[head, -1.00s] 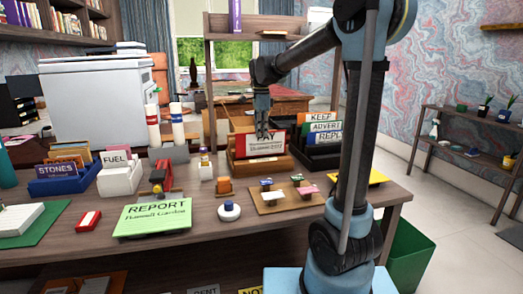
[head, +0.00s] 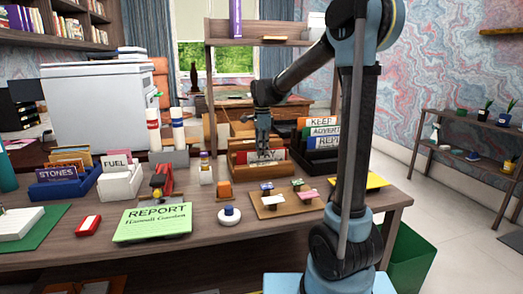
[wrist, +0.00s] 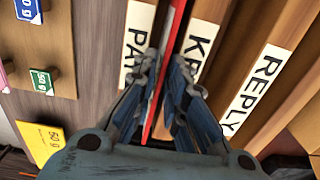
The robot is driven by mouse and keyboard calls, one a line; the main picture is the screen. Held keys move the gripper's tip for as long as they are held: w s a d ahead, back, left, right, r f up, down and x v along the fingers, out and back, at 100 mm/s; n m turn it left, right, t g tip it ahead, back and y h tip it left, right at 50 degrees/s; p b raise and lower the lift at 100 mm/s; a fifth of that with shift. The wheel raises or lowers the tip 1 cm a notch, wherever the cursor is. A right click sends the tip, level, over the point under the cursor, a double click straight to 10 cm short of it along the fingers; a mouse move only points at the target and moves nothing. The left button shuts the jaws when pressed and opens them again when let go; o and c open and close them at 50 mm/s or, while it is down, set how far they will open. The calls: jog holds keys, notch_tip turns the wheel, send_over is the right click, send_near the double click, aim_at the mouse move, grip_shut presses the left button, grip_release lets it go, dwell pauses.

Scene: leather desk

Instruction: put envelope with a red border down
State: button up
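The red-bordered envelope (wrist: 171,45) shows in the wrist view as a thin upright sheet with a red edge. It stands between the dividers labelled PAY (wrist: 136,45) and KEEP (wrist: 198,42). My gripper (wrist: 167,66) points down with one finger on each side of the envelope and looks shut on it. In the head view my gripper (head: 264,150) reaches down into the wooden sorter (head: 262,171). Only a little red of the envelope (head: 281,154) shows there; the fingers and the front divider hide the rest.
A black sorter (head: 316,161) with KEEP, ADVERT and REPLY dividers stands close on the right. A board with stamps (head: 268,207) lies in front. A green REPORT folder (head: 152,221), a red stapler-like item (head: 163,181) and a white FUEL box (head: 118,181) are left.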

jog(key=shift+r, duration=0.15)
notch_tip(320, 180, up, 12)
dwell(0.8)
